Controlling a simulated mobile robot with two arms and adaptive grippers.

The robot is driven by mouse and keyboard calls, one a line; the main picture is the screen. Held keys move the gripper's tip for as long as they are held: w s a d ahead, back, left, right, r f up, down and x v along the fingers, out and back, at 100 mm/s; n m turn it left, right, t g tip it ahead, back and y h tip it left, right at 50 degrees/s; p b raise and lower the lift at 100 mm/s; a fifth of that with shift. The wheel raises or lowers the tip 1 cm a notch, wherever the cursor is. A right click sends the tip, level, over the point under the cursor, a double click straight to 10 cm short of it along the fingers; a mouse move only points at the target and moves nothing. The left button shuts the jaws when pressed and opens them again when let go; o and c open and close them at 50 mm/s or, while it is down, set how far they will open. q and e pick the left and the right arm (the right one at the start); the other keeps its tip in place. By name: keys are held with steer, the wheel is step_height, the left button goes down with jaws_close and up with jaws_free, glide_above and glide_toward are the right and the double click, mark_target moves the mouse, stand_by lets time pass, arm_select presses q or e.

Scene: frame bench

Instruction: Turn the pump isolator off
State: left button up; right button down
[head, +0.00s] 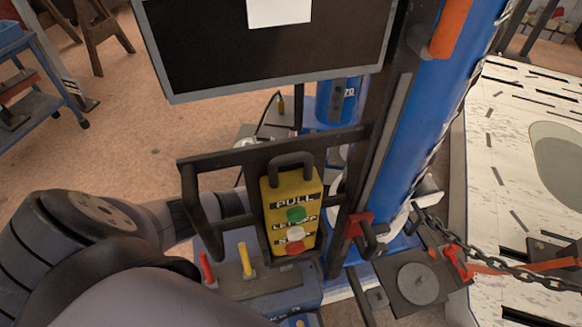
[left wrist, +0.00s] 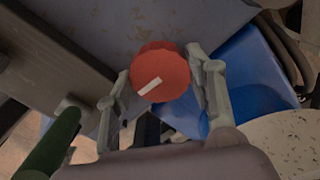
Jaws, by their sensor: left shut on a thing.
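In the left wrist view a round red knob (left wrist: 160,74), which looks like the pump isolator, carries a short white mark. The mark slants from lower left to upper right in the picture. My left gripper (left wrist: 166,80) has one finger on each side of the knob and is shut on it. In the head view my left arm comes in from the left and hides its gripper; I cannot make out the knob there. My right gripper is in neither view.
A yellow pendant (head: 283,184) with green, white and red buttons hangs on a dark frame. Red (head: 206,266) and yellow (head: 245,258) levers stand close to my left arm. A blue post (head: 402,130), a chain (head: 480,262) and a dark screen (head: 300,55) are nearby.

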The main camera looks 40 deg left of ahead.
arm_select(q)
steer(key=shift+a, duration=0.1)
steer(key=o, duration=1.2)
steer(key=shift+c, duration=0.2)
steer(key=shift+r, duration=0.15)
step_height(320, 180, up, 12)
